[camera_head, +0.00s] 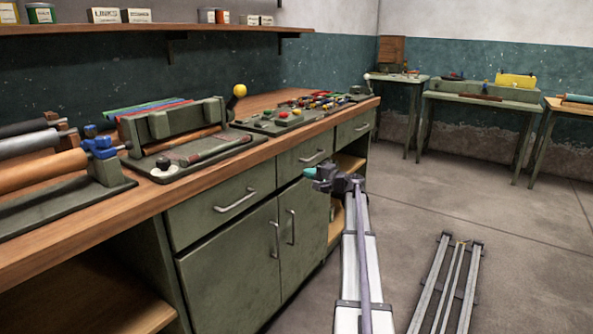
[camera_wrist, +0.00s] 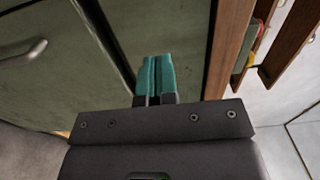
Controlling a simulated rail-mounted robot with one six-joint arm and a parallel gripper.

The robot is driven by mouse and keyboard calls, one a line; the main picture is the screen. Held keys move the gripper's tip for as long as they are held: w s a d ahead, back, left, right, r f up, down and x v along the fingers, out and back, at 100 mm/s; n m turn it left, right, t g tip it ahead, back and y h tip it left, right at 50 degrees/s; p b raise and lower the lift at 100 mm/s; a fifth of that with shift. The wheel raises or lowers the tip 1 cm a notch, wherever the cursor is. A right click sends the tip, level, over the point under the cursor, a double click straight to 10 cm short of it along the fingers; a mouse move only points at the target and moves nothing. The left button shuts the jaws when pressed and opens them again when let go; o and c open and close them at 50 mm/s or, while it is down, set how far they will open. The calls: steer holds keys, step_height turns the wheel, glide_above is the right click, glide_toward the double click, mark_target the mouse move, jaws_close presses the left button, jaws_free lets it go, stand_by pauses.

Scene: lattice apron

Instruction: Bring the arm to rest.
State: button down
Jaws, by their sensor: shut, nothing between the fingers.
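My gripper (camera_head: 310,172) is at the end of my raised arm, in front of the green cabinet under the long workbench. Its teal fingers point left toward the cabinet in the head view. In the wrist view the two teal fingertips (camera_wrist: 155,68) lie side by side, shut with nothing between them. The green cabinet front (camera_wrist: 50,90) fills the left of the wrist view, with a drawer handle at its upper left. I cannot tell the exact gap between fingertips and cabinet.
The wooden worktop (camera_head: 60,235) carries rollers, a rack of coloured bars (camera_head: 175,125) and trays of small parts. An open shelf (camera_head: 348,163) lies right of the cabinet doors. Floor rails (camera_head: 445,285) run at lower right. Small tables (camera_head: 480,100) stand at the back; the floor between is clear.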

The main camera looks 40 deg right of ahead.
steer(key=v, duration=0.6)
steer(key=shift+s, duration=0.2)
steer(key=shift+f, duration=0.1)
steer(key=s+a+f+n+g, duration=0.2)
steer(key=s+a+f+g, duration=0.25)
steer(key=a, duration=0.45)
steer(key=s+a+f+n+g, duration=0.3)
steer(key=a+f+g, duration=0.15)
steer(key=a, duration=0.45)
steer(key=s+a+f+n+g, duration=0.25)
steer(key=a+f, duration=0.25)
steer(key=a, duration=0.4)
steer(key=s+a+f+n+g+h, duration=0.15)
steer(key=s+a, duration=0.25)
steer(key=a, duration=0.5)
steer(key=s+a+f+n+g+h, duration=0.1)
steer(key=s+a+n+g+h, duration=0.15)
steer(key=s+a, duration=0.45)
steer(key=s+a+f+n+g+h, duration=0.1)
steer(key=s+a+n+g, duration=0.15)
steer(key=a, duration=0.85)
step_height(320, 180, up, 32)
steer(key=p, duration=3.1)
steer(key=shift+w+d+n+t+p, duration=0.3)
steer(key=shift+w+d+t+p, duration=0.1)
steer(key=shift+w+d, duration=0.05)
